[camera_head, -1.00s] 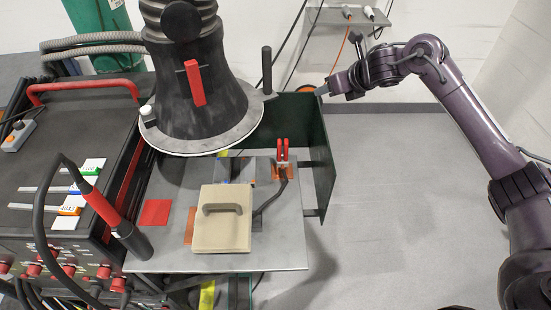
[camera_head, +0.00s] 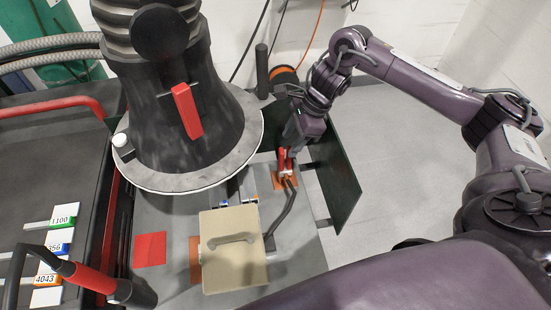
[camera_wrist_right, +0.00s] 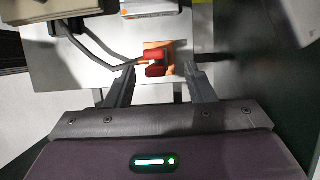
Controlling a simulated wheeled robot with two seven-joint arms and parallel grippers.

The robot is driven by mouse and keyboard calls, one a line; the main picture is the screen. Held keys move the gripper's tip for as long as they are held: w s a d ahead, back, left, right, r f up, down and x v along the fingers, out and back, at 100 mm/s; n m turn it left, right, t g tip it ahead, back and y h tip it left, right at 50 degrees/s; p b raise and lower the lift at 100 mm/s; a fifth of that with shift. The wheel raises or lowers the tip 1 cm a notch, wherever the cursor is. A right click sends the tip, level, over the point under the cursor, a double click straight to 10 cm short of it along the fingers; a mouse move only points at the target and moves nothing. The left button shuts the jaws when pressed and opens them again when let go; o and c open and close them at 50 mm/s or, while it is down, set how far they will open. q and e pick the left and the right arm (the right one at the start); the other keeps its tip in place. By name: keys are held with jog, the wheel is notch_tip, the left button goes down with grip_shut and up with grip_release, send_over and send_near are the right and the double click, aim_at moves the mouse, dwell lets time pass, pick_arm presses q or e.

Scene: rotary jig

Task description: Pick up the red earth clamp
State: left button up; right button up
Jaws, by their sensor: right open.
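The red earth clamp (camera_head: 284,161) stands on an orange pad (camera_head: 279,181) near the right end of the grey table, with a dark cable running from it. In the right wrist view the clamp (camera_wrist_right: 156,67) lies ahead of the fingertips, roughly midway between them. My right gripper (camera_head: 289,145) is just above and behind the clamp in the head view. In the right wrist view my right gripper (camera_wrist_right: 162,75) is open, with nothing held between its fingers. The gripper partly hides the clamp's top in the head view. My left gripper is not in view.
A large black hood (camera_head: 170,90) with a red handle hangs over the table's back. A beige block with a handle (camera_head: 234,262) sits left of the clamp. A dark green upright panel (camera_head: 338,180) stands to the right. A welding machine (camera_head: 50,180) is at left.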

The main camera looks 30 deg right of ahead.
aim_at(279, 163)
jog(key=shift+s+a+f, duration=0.1)
jog(key=shift+a+f, duration=0.1)
jog(key=shift+f, duration=0.2)
jog(key=f+p, duration=0.1)
jog(key=a+f+p, duration=0.1)
jog(key=shift+s+p, duration=0.3)
jog(key=shift+p, duration=0.05)
jog(key=x, duration=0.1)
jog(key=p+x, duration=0.1)
jog(key=x, duration=0.1)
jog(key=shift+w+d, duration=0.1)
jog(key=shift+w, duration=0.1)
jog(key=shift+w+f, duration=0.1)
jog(key=shift+f, duration=0.45)
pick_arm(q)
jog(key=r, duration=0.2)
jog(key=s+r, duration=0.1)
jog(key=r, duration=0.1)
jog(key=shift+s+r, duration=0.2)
pick_arm(e)
jog(key=shift+r, duration=0.1)
grip_shut()
